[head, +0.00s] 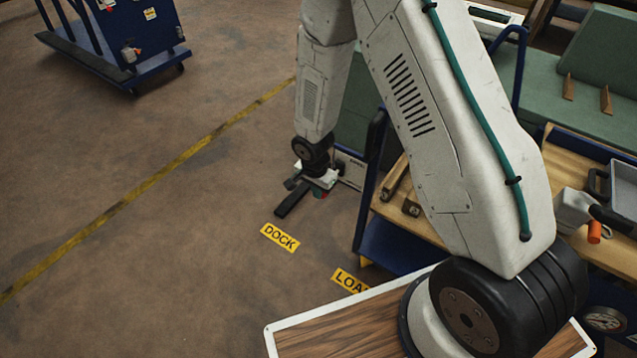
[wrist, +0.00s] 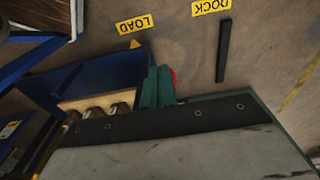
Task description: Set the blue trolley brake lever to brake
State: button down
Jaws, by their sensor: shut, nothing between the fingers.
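A blue wheeled trolley (head: 150,28) stands at the top left of the head view, partly cut off by the frame edge. A small red and white fitting (head: 130,54) sits on its near side; it is too small to tell whether it is the brake lever or how it is set. My gripper (head: 320,192) hangs over the floor near the middle of the head view, well apart from that trolley. In the wrist view its green fingers (wrist: 158,86) are together and empty. A small red patch shows beside them; I cannot tell what it belongs to.
A blue-framed bench with a wooden top (head: 434,232) stands close right of my gripper. A dark bar (head: 292,199) lies on the floor near the yellow DOCK label (head: 280,237). A LOAD label (head: 349,280) is nearer. Floor is open to the left, crossed by a yellow line (head: 160,185).

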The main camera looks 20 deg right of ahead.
jog(key=shift+f, duration=0.6)
jog(key=shift+a, duration=0.1)
jog(key=shift+r, duration=0.8)
jog(key=s+a+r, duration=0.7)
jog(key=a, duration=0.2)
jog(key=shift+a, duration=0.25)
